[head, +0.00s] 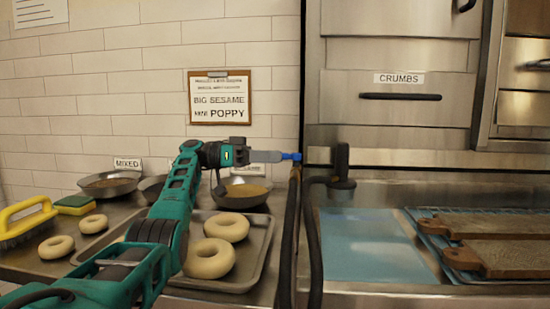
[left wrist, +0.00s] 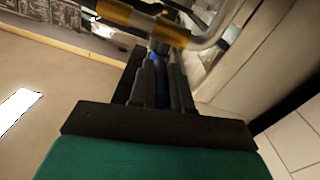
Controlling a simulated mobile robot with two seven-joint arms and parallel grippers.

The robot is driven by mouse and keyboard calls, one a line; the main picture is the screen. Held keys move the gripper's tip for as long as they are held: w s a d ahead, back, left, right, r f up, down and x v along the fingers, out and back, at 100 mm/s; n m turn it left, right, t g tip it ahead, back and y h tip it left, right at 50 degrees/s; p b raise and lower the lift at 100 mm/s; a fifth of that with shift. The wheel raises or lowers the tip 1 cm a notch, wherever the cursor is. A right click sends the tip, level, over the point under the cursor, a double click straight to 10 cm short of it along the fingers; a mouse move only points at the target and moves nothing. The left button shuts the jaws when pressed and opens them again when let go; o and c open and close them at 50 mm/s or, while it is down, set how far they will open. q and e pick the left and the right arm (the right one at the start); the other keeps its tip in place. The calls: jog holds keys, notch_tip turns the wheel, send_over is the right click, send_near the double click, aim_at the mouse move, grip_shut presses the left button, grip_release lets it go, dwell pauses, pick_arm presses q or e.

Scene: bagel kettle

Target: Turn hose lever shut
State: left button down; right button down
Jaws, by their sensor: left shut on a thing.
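The hose lever (head: 293,157) shows as a small blue piece at the tip of my left gripper (head: 280,156), which is shut on it. The lever sits at the top of a dark upright hose (head: 287,235), left of the sink-side counter. In the left wrist view the fingers (left wrist: 160,82) are close together with a bit of blue between them, and most of the lever is hidden. A metal pipe with orange-yellow bands (left wrist: 140,20) crosses just beyond the fingertips. Whether the valve is open or shut cannot be told. My right gripper is not in view.
A second dark hose (head: 313,240) hangs close to the right. Bagels lie on a metal tray (head: 262,262) below my left arm, with bowls (head: 108,184) behind. A rack with wooden boards (head: 505,258) stands at the right. A clipboard (head: 220,97) hangs on the tiled wall.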

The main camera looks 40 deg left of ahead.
pick_arm(q)
jog(key=c, duration=1.1)
grip_release()
jog(key=shift+p+v, duration=0.9)
jog(key=shift+v, duration=2.8)
